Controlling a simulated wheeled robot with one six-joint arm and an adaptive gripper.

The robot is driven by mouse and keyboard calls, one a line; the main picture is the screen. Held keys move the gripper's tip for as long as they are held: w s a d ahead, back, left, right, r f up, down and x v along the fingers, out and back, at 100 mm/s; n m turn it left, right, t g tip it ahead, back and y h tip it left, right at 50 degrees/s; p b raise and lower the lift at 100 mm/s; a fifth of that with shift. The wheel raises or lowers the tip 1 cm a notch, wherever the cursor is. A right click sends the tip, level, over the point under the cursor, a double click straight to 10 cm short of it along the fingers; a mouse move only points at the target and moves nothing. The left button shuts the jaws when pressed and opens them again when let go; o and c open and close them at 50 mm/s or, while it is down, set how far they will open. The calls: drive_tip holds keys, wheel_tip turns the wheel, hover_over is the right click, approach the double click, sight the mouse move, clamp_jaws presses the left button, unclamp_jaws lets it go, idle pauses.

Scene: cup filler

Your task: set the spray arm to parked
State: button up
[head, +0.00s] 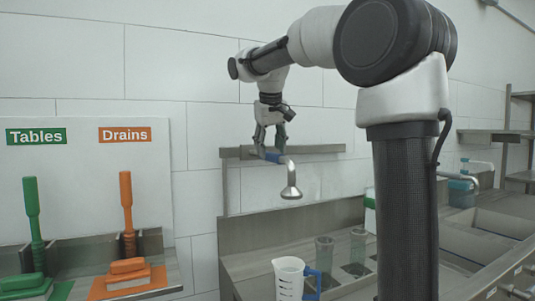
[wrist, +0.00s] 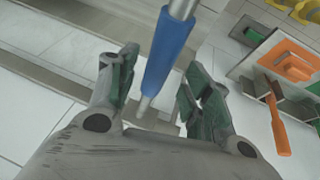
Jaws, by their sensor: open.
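The spray arm shows in the head view as a curved metal pipe with a spray head (head: 291,191) hanging down in front of a wall shelf. Its blue grip (head: 272,157) lies just below my gripper (head: 270,147), partly hidden by the fingers. In the wrist view the blue grip (wrist: 170,47) runs between the two open fingers of my gripper (wrist: 160,85), with a gap visible on both sides. I cannot tell how deep between the fingers it sits. The arm's pivot is not clear.
A white measuring jug (head: 288,279) with a blue handle stands below the spray head. Two clear cups (head: 325,256) stand behind it, at the steel counter. A green brush (head: 32,215) and an orange brush (head: 127,210) hang at left. Sinks (head: 480,235) lie at right.

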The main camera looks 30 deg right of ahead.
drive_tip(key=shift+x, duration=1.25)
clamp_jaws()
drive_tip(key=a, duration=0.6)
drive_tip(key=shift+a, duration=0.1)
unclamp_jaws()
drive_tip(key=shift+a, duration=0.15)
drive_tip(key=shift+r, duration=0.1)
